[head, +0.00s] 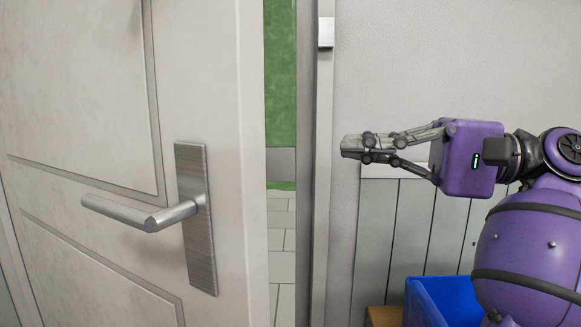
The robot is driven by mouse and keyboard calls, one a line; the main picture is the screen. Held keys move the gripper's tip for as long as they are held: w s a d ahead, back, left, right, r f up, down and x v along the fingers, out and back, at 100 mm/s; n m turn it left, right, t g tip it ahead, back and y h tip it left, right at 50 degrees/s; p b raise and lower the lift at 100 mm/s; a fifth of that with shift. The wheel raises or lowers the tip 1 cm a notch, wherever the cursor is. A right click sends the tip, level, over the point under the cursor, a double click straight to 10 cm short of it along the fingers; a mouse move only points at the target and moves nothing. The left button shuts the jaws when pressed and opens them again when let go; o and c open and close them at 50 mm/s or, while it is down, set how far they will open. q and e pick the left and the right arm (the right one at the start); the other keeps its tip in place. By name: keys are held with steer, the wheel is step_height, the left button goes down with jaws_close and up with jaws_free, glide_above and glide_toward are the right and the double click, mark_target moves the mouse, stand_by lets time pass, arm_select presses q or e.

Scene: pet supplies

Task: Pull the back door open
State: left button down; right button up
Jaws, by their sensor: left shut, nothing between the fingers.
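The back door (80,90) is a pale panelled door on the left, standing ajar. A gap between its edge and the frame shows a green wall and a tiled floor beyond. A silver lever handle (140,214) on a metal plate (195,220) sits near the door's free edge. My left gripper (350,146) is purple and grey, reaching in from the right side of the picture. It is shut and empty, its fingertips pointing left, just right of the door frame in the picture. It is apart from the handle. My right gripper is out of view.
The metal door frame (323,200) stands between my gripper and the gap. A blue bin (440,300) and a wooden surface (384,316) are at the lower right, below my arm. The wall (430,60) behind is plain above grey panelling. The space before the handle looks clear.

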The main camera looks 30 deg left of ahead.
arm_select(q)
steer(key=s+a, duration=0.7)
steer(key=a, duration=0.2)
steer(key=shift+s+b, duration=0.3)
steer(key=shift+b, duration=0.1)
